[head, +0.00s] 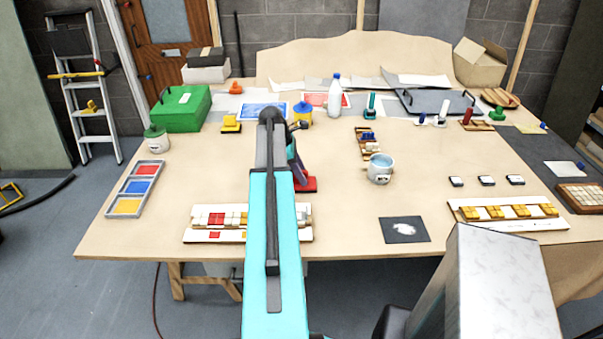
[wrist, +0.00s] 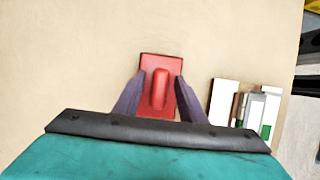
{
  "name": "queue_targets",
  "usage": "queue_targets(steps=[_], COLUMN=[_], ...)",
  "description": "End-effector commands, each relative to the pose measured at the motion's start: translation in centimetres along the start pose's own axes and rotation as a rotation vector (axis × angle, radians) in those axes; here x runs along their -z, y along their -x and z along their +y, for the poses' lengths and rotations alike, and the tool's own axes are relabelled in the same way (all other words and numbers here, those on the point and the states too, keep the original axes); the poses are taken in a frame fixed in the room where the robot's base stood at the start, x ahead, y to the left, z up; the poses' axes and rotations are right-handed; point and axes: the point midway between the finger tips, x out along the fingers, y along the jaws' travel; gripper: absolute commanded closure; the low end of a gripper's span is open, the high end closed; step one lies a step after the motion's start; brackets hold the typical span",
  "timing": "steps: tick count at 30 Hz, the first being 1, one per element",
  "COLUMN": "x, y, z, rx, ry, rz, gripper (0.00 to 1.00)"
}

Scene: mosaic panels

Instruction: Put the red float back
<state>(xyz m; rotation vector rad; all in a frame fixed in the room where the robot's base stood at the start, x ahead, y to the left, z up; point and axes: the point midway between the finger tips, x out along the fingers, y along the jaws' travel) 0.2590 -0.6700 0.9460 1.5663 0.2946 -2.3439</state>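The red float (wrist: 146,70) is a flat red rectangular plate with a raised rounded handle (wrist: 160,89). In the wrist view it lies in the middle over the bare tabletop. My gripper (wrist: 160,78) is open, with one dark purple finger on each side of the handle and a gap between handle and fingers. In the head view the red float (head: 306,184) shows partly, just right of my arm. My gripper (head: 295,163) is directly at it there, mostly hidden by my arm.
A tile panel (head: 205,219) lies in front of the float, partly behind my arm. A colour tray (head: 135,189) is at left, a pale mug (head: 380,169) at right. A green case (head: 181,108) and a white bottle (head: 335,95) stand farther back. The table's left-middle area is clear.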

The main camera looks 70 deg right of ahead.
Motion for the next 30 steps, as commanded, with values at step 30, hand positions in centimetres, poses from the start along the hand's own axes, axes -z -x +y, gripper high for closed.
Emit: queue_targets(steps=[30], x=[0.0], y=[8.7], z=[0.1], rx=[-0.002], ry=[0.000], rz=[0.000], gripper=[0.63])
